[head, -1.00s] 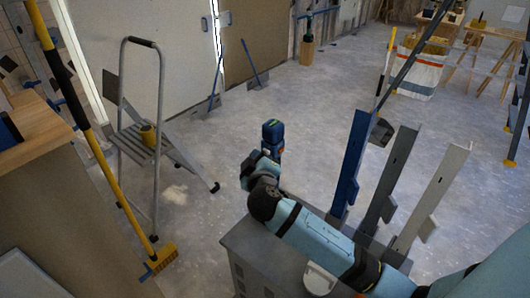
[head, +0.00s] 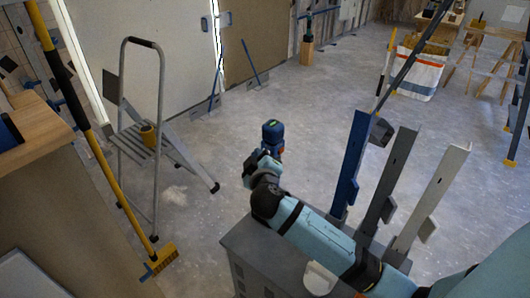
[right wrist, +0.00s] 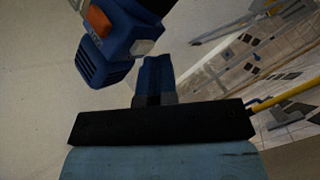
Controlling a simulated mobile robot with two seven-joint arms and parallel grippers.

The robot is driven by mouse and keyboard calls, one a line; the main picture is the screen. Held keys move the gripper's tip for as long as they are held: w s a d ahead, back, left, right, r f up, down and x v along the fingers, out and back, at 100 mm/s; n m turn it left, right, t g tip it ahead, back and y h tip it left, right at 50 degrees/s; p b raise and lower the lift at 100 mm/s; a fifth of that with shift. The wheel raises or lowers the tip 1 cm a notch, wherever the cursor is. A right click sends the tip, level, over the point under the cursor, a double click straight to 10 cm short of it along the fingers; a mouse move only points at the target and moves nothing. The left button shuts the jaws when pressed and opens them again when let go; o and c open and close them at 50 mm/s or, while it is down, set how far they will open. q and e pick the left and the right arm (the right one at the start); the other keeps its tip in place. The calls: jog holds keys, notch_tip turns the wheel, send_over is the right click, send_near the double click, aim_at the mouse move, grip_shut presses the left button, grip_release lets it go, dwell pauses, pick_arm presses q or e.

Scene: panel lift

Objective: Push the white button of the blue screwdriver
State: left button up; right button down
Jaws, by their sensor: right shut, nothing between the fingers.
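The blue screwdriver (head: 273,131) shows in the head view just beyond the end of my right arm, with its lower part hidden. In the right wrist view the blue screwdriver (right wrist: 112,40) fills the upper left, with ribbed blue housing and an orange patch (right wrist: 99,21). A pale square, the white button (right wrist: 142,47), is on the side facing right. My right gripper (right wrist: 156,62) is shut and empty, with its fingertips just right of and below the button. I cannot tell whether they touch. In the head view the right gripper (head: 270,156) is partly hidden by my wrist. My left gripper is not in view.
A grey cabinet (head: 245,262) stands under my right arm, beside upright blue (head: 350,160), dark grey (head: 388,180) and white (head: 432,195) panels. A step ladder (head: 160,140) and yellow broom (head: 160,258) stand left. The floor beyond the screwdriver is clear.

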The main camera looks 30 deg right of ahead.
jog(key=shift+d, duration=0.1)
dwell(0.5)
jog(key=shift+s+a, duration=0.1)
jog(key=shift+a, duration=0.4)
jog(key=s+a, duration=0.2)
jog(key=a, duration=0.3)
jog(key=shift+a, duration=0.35)
dwell(0.5)
